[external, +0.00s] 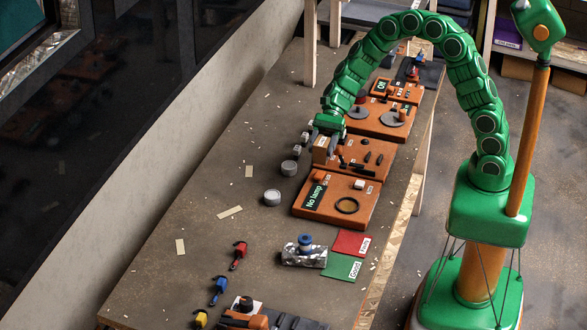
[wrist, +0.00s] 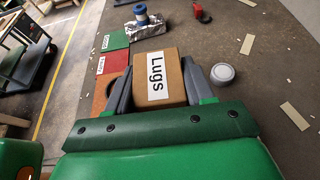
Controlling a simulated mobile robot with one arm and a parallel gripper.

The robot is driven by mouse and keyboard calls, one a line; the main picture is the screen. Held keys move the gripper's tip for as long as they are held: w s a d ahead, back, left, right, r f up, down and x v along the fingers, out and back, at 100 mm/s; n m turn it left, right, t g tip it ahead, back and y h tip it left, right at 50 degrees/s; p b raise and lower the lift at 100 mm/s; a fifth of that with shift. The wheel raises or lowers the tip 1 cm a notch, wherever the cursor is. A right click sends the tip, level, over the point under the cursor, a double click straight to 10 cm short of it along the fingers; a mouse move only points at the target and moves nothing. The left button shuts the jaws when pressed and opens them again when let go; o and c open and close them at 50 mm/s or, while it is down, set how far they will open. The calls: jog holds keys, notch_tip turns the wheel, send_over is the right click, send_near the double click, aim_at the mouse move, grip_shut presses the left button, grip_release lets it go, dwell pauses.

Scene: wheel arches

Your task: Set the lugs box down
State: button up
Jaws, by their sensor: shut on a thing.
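The lugs box (wrist: 165,80) is a small tan cardboard box with a white "Lugs" label. My gripper (wrist: 162,82) is shut on it, with a grey finger on each side in the wrist view. In the external view the lugs box (external: 321,150) shows under my gripper (external: 328,128), over the left edge of the orange boards. I cannot tell whether its underside touches anything.
Grey round tins (external: 272,198) stand to the left. Red (external: 352,243) and green (external: 343,267) cards and a foil-wrapped block (external: 304,254) lie in front. The table's left side is mostly clear.

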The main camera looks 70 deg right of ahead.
jog(key=a, duration=1.3)
jog(key=w+a+f, duration=0.2)
jog(key=w+f, duration=0.1)
jog(key=w, duration=0.1)
jog(key=w+a+f, duration=0.2)
jog(key=w+f, duration=0.1)
jog(key=w, duration=0.1)
jog(key=w+a+f, duration=0.2)
jog(key=w+f, duration=0.1)
jog(key=w, duration=0.1)
jog(key=shift+a, duration=0.3)
jog(key=shift+w+a+f, duration=0.15)
jog(key=shift+w+f, duration=0.1)
jog(key=shift+f, duration=1.65)
jog(key=shift+f, duration=0.15)
jog(key=o, duration=1.1)
